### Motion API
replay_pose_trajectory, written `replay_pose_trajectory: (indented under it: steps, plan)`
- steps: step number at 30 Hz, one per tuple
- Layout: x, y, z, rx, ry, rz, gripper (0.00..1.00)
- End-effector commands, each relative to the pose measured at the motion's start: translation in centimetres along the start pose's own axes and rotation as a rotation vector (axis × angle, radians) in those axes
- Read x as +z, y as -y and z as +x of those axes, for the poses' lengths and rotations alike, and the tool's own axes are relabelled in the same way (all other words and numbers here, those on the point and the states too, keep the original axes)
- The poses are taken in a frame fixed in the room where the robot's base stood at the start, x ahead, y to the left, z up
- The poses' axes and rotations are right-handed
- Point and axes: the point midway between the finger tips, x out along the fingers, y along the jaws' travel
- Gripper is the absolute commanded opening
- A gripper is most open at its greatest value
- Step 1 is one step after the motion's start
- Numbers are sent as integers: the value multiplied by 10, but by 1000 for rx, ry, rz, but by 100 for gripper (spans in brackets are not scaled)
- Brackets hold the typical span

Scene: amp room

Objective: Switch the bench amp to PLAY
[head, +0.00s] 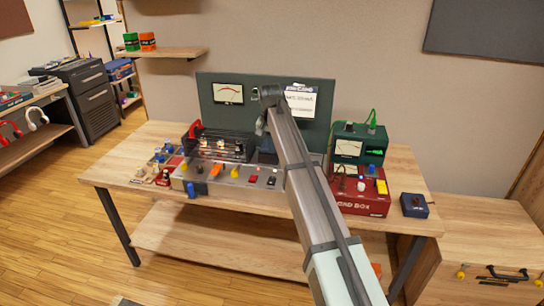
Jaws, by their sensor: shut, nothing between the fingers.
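The bench amp (222,183) stands on the wooden bench. It has a dark top with glowing tubes (220,145) and a light grey front panel with several coloured knobs and switches. My gripper (261,128) hangs down behind and above the amp's right part, shut and empty. Its tips are small and partly hidden by my arm, which also covers the amp's right end.
A red box (358,200) and a green meter unit (347,147) stand right of the amp. A dark panel (232,117) with a meter and paper rises behind. The bench's left front corner (118,174) is bare.

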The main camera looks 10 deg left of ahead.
Motion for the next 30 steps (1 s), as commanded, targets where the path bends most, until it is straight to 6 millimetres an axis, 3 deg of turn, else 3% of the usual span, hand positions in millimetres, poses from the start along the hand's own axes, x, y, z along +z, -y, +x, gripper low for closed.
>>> replay_pose_trajectory:
  steps: [18, 24, 30]
  plan:
    - [1, 0, 102, 1, 2, 0, 0]
    - [0, 0, 122, 0, 1, 0, 0]
    - [0, 0, 129, 0, 0, 0, 0]
